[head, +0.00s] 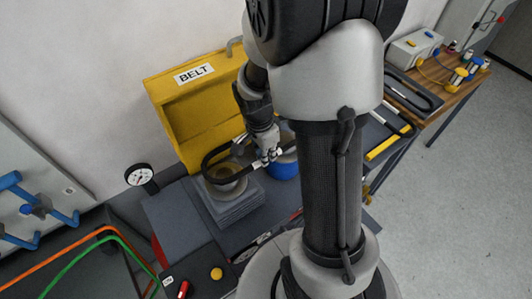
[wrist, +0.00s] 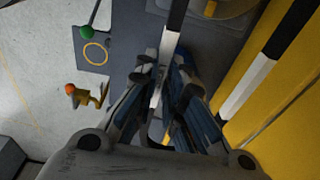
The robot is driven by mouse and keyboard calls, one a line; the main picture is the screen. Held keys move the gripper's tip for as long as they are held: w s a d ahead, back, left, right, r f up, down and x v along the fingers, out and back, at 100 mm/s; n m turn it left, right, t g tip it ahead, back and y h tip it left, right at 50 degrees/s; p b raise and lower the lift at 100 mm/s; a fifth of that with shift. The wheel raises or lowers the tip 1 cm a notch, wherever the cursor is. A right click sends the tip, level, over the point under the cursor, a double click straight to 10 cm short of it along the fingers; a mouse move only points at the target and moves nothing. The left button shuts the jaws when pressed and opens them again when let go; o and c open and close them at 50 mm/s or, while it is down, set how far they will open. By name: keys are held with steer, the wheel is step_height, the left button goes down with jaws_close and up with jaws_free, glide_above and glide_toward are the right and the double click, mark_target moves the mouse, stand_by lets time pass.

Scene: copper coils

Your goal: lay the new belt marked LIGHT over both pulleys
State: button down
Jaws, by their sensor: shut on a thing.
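My gripper (head: 268,155) is shut on a black belt (head: 209,157) with a white stretch. In the wrist view the belt (wrist: 172,35) passes between my closed fingers (wrist: 163,75), and its other strand (wrist: 267,68) runs along the right. In the head view the loop's left end is around or just above a tan pulley (head: 226,186) on a grey block; I cannot tell whether it is seated. A blue round body (head: 284,170) stands beside my gripper, partly hidden by my arm. The second pulley is not clear. The LIGHT marking is not readable.
A yellow cover marked BELT (head: 165,95) stands close behind the pulleys. A pressure gauge (head: 139,175) is at the left. Another belt with a yellow stretch (head: 385,147) lies at the right. A wooden bench (head: 461,88) holds further parts. The floor at right is clear.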

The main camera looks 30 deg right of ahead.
steer(key=shift+f+b, duration=0.9)
steer(key=shift+b, duration=0.85)
steer(key=shift+f, duration=0.1)
steer(key=shift+f+b, duration=1.85)
steer(key=shift+f, duration=0.6)
steer(key=c, duration=1.6)
jaws_free()
